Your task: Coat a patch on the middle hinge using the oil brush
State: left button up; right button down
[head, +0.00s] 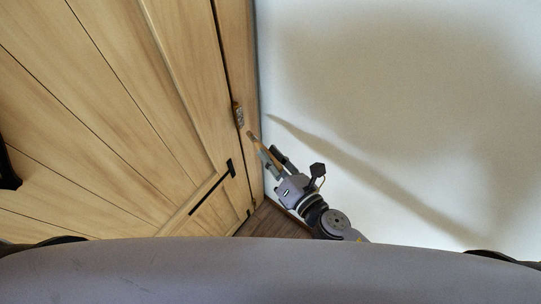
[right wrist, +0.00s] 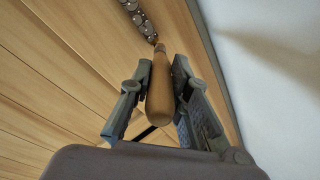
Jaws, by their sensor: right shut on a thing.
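The oil brush (right wrist: 160,92) has a wooden handle, and my right gripper (right wrist: 162,70) is shut around it. In the head view the brush (head: 252,137) points up and left from my right gripper (head: 268,154). The metal hinge (head: 239,116) is on the edge of the wooden door, just beyond the brush tip. In the right wrist view the hinge (right wrist: 138,18) shows a knobbly, mottled surface at the top. The brush tip appears close to its lower end; I cannot tell whether they touch. My left gripper is not in view.
The wooden armoire door (head: 110,110) fills the left side. A black metal fitting (head: 209,189) lies along its lower part, and a dark object (head: 8,168) shows at the left edge. A pale wall (head: 400,100) stands on the right, with a narrow wooden floor strip (head: 272,222) below.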

aim_at(265, 148)
jog(key=shift+w+a+p, duration=0.3)
jog(key=shift+w+a, duration=0.25)
jog(key=shift+a, duration=0.15)
dwell(0.4)
notch_tip(265, 148, up, 4)
jog(key=p, duration=0.3)
jog(key=shift+s+d+f, duration=0.1)
jog(key=shift+f, duration=0.15)
notch_tip(265, 148, up, 6)
jog(key=p, duration=0.6)
jog(key=shift+f, duration=0.25)
jog(key=shift+r, duration=0.55)
jog(key=shift+f+b, duration=4.6)
jog(key=shift+f, duration=0.55)
jog(key=shift+r, duration=0.1)
